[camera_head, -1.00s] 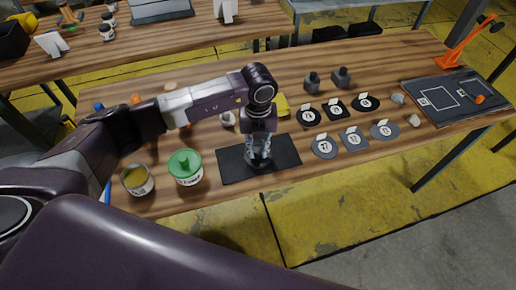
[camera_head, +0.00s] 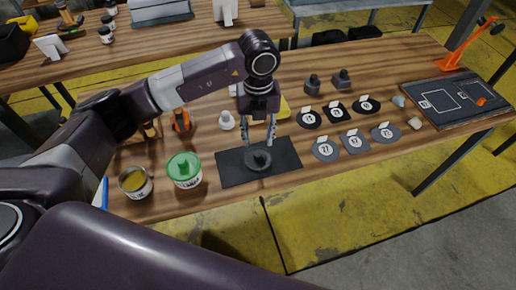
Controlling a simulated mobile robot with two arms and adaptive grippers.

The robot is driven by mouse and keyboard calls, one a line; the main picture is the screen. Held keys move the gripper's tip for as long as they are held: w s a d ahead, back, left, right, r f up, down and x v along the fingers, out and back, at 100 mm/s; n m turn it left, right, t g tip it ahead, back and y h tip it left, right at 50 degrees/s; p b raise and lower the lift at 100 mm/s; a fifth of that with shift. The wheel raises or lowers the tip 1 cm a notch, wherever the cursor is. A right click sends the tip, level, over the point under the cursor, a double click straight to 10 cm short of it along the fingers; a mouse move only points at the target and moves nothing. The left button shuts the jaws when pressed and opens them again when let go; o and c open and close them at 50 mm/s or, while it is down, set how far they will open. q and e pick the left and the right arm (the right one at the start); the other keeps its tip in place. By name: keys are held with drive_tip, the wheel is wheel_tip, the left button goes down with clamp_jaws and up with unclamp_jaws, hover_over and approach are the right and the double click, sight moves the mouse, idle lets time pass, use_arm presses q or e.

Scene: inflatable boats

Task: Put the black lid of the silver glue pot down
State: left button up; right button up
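The black lid (camera_head: 258,162) lies flat on a dark mat (camera_head: 230,174) at the table's front. My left gripper (camera_head: 259,141) is just above and behind the lid, fingers pointing down and spread apart. It appears clear of the lid. A silver pot (camera_head: 136,184) stands without a lid at the left front, with yellowish-brown content showing. A second pot with a green lid (camera_head: 184,167) stands to its right. My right gripper is not in view.
Numbered round and square patches (camera_head: 325,149) lie right of the mat. Two dark weights (camera_head: 312,83) stand behind them. A white bottle (camera_head: 227,120) and an orange tool (camera_head: 181,121) stand behind the mat. A dark board (camera_head: 452,101) lies at the far right.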

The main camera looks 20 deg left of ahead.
use_arm(q)
drive_tip(key=shift+r, duration=2.2)
